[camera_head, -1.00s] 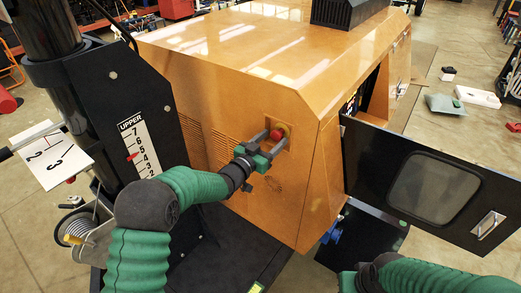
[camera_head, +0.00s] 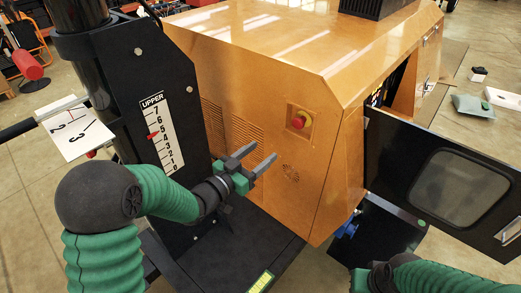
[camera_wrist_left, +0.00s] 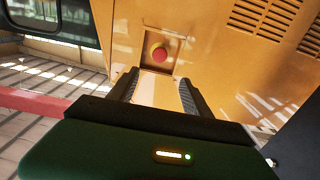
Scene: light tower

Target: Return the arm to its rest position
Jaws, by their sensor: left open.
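My left gripper (camera_head: 259,159) is open and empty in front of the orange cabinet's front panel. It is below and to the left of the red button (camera_head: 299,120), apart from it. In the left wrist view the open fingers (camera_wrist_left: 156,90) frame a bare strip of panel, with the red button (camera_wrist_left: 159,53) beyond them in its recess. My left arm (camera_head: 165,192) in its green sleeve comes in from the left, bent at a black joint. My right arm (camera_head: 440,275) shows at the bottom right; its gripper is not visible.
The orange cabinet (camera_head: 250,65) stands ahead, its dark door (camera_head: 440,180) open to the right. A black mast (camera_head: 120,95) with a numbered scale (camera_head: 160,130) stands close by my left arm. A white numbered card (camera_head: 75,130) hangs at the left.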

